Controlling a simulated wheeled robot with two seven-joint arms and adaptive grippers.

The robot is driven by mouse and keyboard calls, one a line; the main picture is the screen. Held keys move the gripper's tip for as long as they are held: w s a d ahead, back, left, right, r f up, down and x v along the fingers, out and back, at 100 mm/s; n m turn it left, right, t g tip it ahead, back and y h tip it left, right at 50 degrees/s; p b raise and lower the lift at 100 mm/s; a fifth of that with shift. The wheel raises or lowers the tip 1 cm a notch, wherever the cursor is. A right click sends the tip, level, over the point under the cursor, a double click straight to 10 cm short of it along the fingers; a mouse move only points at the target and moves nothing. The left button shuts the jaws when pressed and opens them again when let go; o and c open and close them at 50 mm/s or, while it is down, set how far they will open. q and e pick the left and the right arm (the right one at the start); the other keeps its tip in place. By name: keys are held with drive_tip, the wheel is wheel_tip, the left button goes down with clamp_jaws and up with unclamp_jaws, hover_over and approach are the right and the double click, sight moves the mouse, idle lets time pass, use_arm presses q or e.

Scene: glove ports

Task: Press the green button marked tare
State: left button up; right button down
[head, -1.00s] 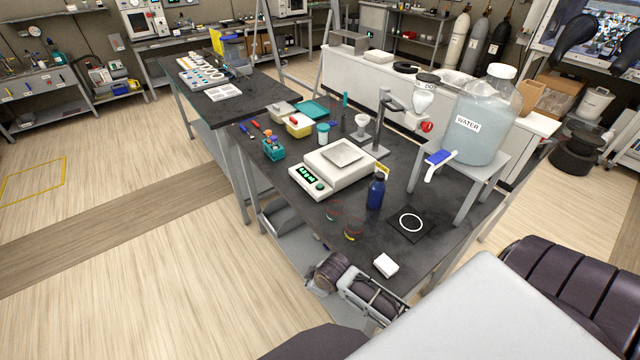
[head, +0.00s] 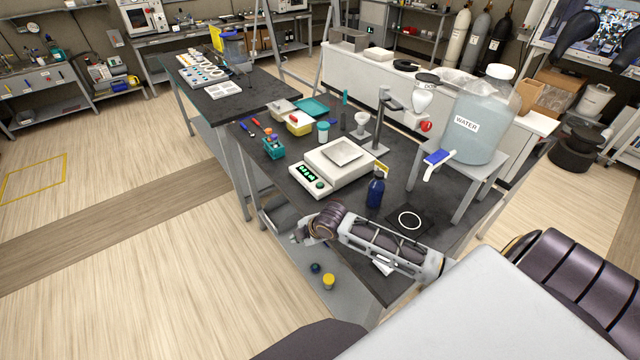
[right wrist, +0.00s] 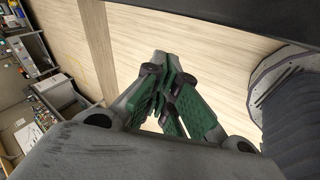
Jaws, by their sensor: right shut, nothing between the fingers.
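The white balance (head: 338,165) stands on the dark bench, with a metal pan on top and a lit green display (head: 307,174) on its front panel. A small round green button (head: 320,184) is to the right of the display; its marking is too small to read. My right gripper (head: 297,236) is at the bench's front-left edge, below and left of the balance, apart from the button. In the right wrist view its green-padded fingers (right wrist: 166,60) are together and empty, with floor beyond them. My left gripper is not in view.
A dark blue bottle (head: 376,188) stands right of the balance, near a black mat with a white ring (head: 410,221). A teal rack (head: 273,148) is to its left. A water carboy (head: 475,118) stands on a stand. Blue and yellow small items (head: 328,281) are low beneath the bench edge.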

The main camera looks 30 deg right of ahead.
drive_tip(key=w+d+r+n+t, duration=0.1)
drive_tip(key=w+d+r+n, duration=0.45)
drive_tip(key=r, duration=0.25)
wheel_tip(320, 180, up, 10)
drive_tip(key=n+t+p, duration=0.1)
drive_tip(key=n+p, duration=0.1)
drive_tip(key=n, duration=0.4)
hover_over(320, 184)
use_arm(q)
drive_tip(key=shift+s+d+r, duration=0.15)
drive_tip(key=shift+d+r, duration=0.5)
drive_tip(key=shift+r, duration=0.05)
use_arm(e)
drive_tip(key=shift+w+d+r+n+t+h, duration=0.15)
drive_tip(key=shift+d+r+n+t+h, duration=0.15)
drive_tip(key=shift+d, duration=0.3)
use_arm(q)
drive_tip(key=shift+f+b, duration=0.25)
drive_tip(key=shift+b, duration=0.25)
use_arm(e)
drive_tip(key=shift+f, duration=0.2)
drive_tip(key=shift+f+b, duration=2.85)
drive_tip(key=shift+b, duration=0.5)
use_arm(q)
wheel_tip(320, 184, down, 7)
drive_tip(key=shift+b, duration=0.3)
use_arm(e)
drive_tip(key=shift+f, duration=1.3)
